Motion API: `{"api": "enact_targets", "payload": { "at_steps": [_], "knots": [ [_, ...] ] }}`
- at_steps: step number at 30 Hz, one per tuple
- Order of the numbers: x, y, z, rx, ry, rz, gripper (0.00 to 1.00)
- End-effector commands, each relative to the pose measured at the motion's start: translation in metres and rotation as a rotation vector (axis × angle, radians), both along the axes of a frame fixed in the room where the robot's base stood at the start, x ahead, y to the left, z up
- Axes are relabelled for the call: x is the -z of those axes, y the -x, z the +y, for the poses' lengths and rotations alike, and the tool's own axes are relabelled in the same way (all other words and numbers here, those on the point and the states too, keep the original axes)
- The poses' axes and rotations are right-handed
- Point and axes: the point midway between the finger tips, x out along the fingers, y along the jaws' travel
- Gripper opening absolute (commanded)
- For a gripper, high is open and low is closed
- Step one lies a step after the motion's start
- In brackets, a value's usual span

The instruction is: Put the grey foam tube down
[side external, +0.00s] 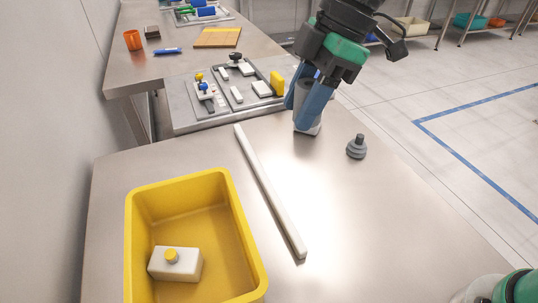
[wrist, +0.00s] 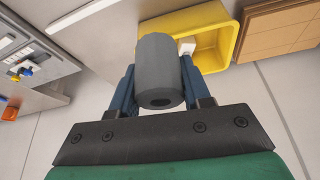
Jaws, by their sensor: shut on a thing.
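My gripper (side external: 312,108) is shut on the grey foam tube (wrist: 158,70), with one blue finger on each side of it. The tube is a plain dark grey cylinder with a small dark hole in the end facing the wrist camera. In the side view my gripper is at the far part of the near metal table (side external: 205,155), right of the grey panel. The fingers hide much of the tube there, and I cannot tell whether its lower end touches the table.
A long white bar (side external: 270,190) lies across the table. A yellow bin (side external: 134,235) holding a white block with a yellow knob (side external: 175,262) stands front left. A grey stepped knob (side external: 357,147) stands right of my gripper. A grey panel (side external: 185,118) with parts lies beyond.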

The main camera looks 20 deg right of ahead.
Motion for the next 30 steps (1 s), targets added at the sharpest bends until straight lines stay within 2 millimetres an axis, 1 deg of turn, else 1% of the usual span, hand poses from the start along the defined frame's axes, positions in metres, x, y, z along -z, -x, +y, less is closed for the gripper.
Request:
{"api": "enact_targets", "payload": {
  "at_steps": [1,2,3,6,9,10,13,16,24,30],
  "knots": [
    [0.0,0.026,0.007,-0.142,0.0,0.002,0.0],
    [0.0,0.04,0.01,-0.23,-0.001,0.002,0.0],
    [0.0,0.059,0.013,-0.344,0.0,0.002,0.0],
    [0.001,0.1,0.016,-0.603,-0.001,0.002,0.0],
    [0.003,0.128,0.015,-0.79,0.0,0.002,0.0],
    [0.003,0.134,0.015,-0.832,0.0,0.001,0.0],
    [0.007,0.146,0.014,-0.918,0.0,-0.001,0.0],
    [0.019,0.149,0.013,-0.942,0.0,-0.001,0.0],
    [0.076,0.148,0.013,-0.938,0.0,-0.001,0.0],
    [0.114,0.148,0.013,-0.937,0.0,-0.002,0.0]
  ]
}}
